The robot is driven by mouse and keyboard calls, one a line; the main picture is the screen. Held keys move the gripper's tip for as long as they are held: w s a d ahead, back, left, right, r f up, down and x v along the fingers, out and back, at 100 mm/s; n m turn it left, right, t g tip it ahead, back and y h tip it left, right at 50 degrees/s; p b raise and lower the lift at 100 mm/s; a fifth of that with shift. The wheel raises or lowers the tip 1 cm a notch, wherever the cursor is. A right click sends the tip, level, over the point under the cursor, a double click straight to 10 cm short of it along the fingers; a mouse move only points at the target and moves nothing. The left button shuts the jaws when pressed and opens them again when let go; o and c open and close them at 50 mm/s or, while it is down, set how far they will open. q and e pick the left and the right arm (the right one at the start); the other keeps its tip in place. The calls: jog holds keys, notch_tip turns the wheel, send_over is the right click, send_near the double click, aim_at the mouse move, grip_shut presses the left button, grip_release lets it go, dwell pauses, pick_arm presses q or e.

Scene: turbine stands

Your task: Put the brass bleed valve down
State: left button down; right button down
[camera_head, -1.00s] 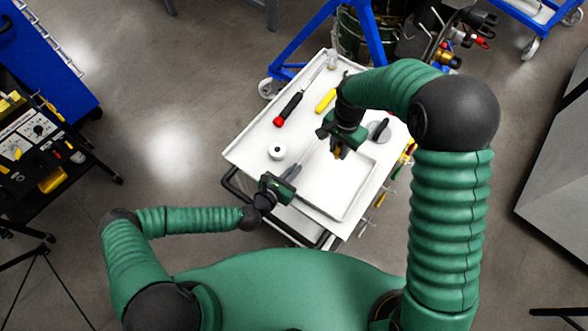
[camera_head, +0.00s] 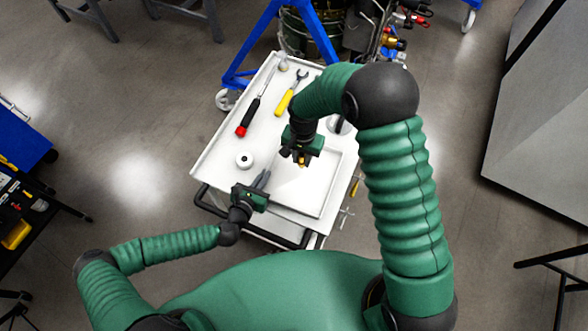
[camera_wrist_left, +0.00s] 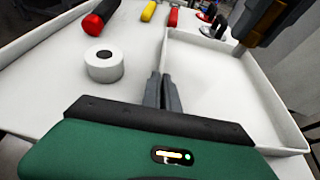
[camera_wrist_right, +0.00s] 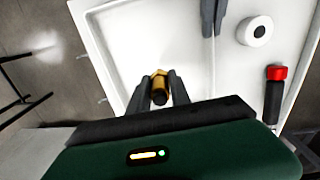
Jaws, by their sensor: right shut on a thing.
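The brass bleed valve (camera_wrist_right: 159,88) is a small golden piece with a dark end. It is between the fingers of my right gripper (camera_wrist_right: 160,94), which is shut on it. In the head view the valve (camera_head: 302,161) is over the shallow white tray (camera_head: 320,212), toward its far left part. I cannot tell how high it is above the tray floor. My left gripper (camera_wrist_left: 165,90) is empty, its fingers together, beside the tray's near left edge. The left wrist view shows my right gripper partly, at its upper right corner.
A blue frame (camera_head: 253,45) stands behind the cart. Most of the tray floor is clear.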

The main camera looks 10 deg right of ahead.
notch_tip(320, 180, down, 6)
jog(key=shift+f, duration=0.1)
jog(key=c, duration=1.2)
grip_release()
